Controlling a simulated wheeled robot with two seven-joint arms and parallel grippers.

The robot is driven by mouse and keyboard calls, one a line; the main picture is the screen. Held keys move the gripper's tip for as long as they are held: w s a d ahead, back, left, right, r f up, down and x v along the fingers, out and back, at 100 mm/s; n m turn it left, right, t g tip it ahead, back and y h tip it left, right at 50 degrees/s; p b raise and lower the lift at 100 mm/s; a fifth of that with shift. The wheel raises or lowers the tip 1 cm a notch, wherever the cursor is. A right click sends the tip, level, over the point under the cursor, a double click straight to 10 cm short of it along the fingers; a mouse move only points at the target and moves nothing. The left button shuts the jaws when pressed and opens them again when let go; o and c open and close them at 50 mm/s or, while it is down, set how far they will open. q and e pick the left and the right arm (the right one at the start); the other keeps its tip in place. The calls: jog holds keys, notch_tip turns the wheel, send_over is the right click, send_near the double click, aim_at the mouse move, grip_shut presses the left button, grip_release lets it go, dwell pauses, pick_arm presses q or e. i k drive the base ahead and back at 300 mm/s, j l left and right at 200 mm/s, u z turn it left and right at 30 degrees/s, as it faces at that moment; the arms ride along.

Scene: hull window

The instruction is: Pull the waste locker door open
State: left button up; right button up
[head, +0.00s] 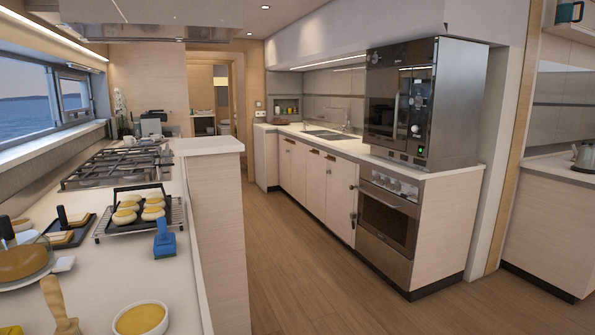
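A row of pale locker doors runs under the right-hand counter in the head view. The nearest locker door (340,201), just left of the oven, looks shut. A small dark fitting (353,218) shows at its right edge, too small to make out clearly. Further doors (314,181) and (291,167) stand beyond it, also looking shut, with brown handles near their tops. No label shows which of these is the waste locker door. Neither of my grippers is in view.
An oven (387,219) sits right of the nearest door, with a steel appliance (424,102) above it. The wooden floor (300,265) between the counters is clear.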

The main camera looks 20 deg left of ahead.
aim_at(299, 149)
jog(key=i+l, duration=0.25)
jog(key=i, duration=0.25)
jog(key=i+l, duration=0.25)
jog(key=i, duration=0.25)
jog(key=i+l+u, duration=0.1)
jog(key=i, duration=0.35)
jog(key=i+j+u, duration=0.1)
jog(key=i+u, duration=0.55)
jog(key=i, duration=0.2)
jog(key=i+l+u, duration=0.15)
jog(key=i+u, duration=0.2)
jog(key=i+z, duration=0.1)
jog(key=i, duration=1.85)
jog(key=i+u, duration=0.45)
jog(key=i, duration=2.45)
